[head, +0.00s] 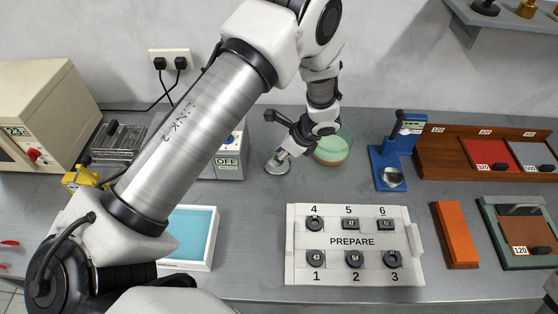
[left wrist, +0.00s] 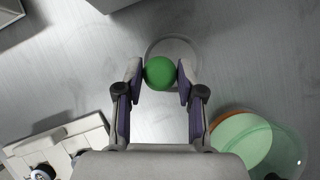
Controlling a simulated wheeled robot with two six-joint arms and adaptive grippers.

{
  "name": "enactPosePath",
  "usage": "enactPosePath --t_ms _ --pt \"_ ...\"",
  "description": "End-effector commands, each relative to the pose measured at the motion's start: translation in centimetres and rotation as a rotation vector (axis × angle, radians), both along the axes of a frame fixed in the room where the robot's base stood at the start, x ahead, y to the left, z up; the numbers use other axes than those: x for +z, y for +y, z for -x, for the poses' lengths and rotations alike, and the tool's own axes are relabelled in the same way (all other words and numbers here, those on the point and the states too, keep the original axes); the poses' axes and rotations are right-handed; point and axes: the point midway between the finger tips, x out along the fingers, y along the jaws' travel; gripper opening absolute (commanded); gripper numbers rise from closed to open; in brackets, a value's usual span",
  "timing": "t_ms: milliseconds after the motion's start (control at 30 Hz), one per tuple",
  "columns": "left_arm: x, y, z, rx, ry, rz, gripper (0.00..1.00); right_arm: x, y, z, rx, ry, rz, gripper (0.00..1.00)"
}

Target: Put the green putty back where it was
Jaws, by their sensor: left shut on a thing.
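The green putty (left wrist: 160,73) is a small round ball between the fingers of my left gripper (left wrist: 158,80) in the left wrist view. The gripper is shut on it. Below it in that view is a shallow round pale dish (left wrist: 185,46). In the head view my left gripper (head: 285,154) is at the back middle of the bench, over the small round dish (head: 277,168); the putty is mostly hidden there. I cannot tell whether the putty touches the dish. My right gripper is not in view.
A white PREPARE tray (head: 350,271) with several dark pieces lies in front. A blue stand (head: 391,160) is farther right, and a box marked OFF (head: 229,160) is to the left.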

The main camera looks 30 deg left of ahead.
Motion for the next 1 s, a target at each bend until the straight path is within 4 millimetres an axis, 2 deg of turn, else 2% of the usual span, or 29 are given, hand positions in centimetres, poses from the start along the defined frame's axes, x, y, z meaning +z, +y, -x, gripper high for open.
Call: enactPosePath --t_ms 33,167,367,700,733,800,1000 --pt "-0.3 0.6 -0.8 0.003 -0.003 0.003 0.10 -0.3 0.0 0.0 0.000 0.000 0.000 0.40" --pt "-0.6 1.5 -1.8 0.000 0.000 0.000 0.10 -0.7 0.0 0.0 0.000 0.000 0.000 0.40" --pt "-4.0 1.5 -1.8 -0.001 0.000 0.000 0.10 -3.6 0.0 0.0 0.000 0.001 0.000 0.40" --pt "-4.1 1.5 -1.8 -0.001 0.000 0.000 0.10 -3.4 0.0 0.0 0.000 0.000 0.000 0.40" --pt "-4.1 1.5 -1.8 -0.001 0.000 0.000 0.41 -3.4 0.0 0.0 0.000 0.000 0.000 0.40" --pt "-4.0 1.5 -1.8 -0.001 0.000 0.000 0.63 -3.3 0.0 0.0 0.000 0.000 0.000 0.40" --pt "-4.0 1.4 -1.8 -0.001 0.000 0.000 0.63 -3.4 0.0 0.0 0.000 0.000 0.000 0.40"
